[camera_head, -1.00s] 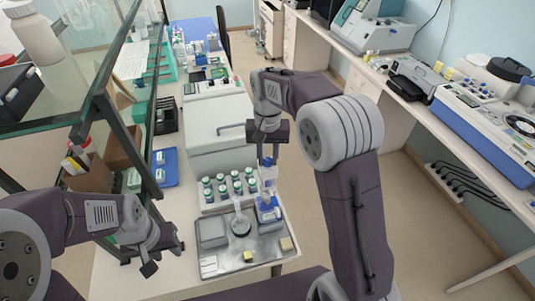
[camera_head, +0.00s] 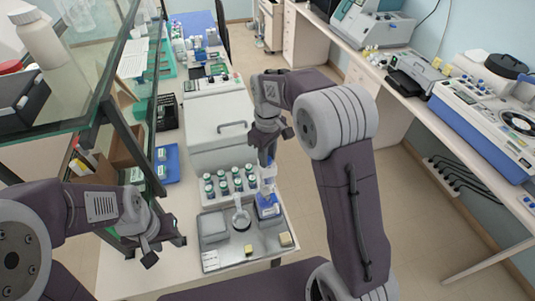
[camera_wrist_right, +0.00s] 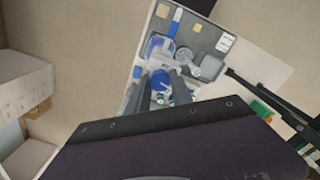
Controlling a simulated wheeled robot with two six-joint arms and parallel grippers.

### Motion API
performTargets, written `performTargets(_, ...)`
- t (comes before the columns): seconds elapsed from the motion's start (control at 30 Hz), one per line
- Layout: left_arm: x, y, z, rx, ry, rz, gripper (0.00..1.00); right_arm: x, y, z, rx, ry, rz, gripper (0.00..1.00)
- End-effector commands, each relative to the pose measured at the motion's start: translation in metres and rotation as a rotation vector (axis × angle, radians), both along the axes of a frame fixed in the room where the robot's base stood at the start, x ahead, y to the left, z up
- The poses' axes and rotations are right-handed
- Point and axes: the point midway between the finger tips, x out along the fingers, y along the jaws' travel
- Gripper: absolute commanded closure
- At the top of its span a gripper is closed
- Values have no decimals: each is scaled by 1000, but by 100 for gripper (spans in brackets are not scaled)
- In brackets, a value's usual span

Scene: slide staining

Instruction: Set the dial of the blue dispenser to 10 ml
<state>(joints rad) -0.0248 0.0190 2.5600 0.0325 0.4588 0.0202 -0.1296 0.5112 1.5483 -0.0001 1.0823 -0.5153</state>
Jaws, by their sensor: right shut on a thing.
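The blue dispenser (camera_head: 267,208) stands at the right of the grey metal tray (camera_head: 232,263), with a blue base and a clear upper part. My right gripper (camera_head: 267,163) is directly above it, at its top. In the right wrist view, my right gripper (camera_wrist_right: 162,90) is shut on a blue part at the dispenser's top, which I take to be the dial (camera_wrist_right: 160,80). The dial's setting is too small to read. My left gripper (camera_head: 166,249) is open and empty, left of the tray and apart from it.
Several capped bottles (camera_head: 230,183) stand in a rack just behind the tray. A white box-shaped device (camera_head: 216,125) is behind them. The tray also holds a round dish, a grey box and yellowish blocks. A glass-shelved frame (camera_head: 130,140) stands at the left.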

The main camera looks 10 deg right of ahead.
Motion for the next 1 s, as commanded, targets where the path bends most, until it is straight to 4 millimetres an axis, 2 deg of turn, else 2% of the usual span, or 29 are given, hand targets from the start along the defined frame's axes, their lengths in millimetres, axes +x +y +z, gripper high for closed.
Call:
performTargets(0.4,0,0,5,0,0,0,64,1,0,1,0,-2,177,100)
performTargets(0.97,0,0,6,0,0,0,64,1,0,0,0,-1,204,100)
performTargets(1.0,0,0,6,0,0,0,64,1,0,0,0,-1,204,68)
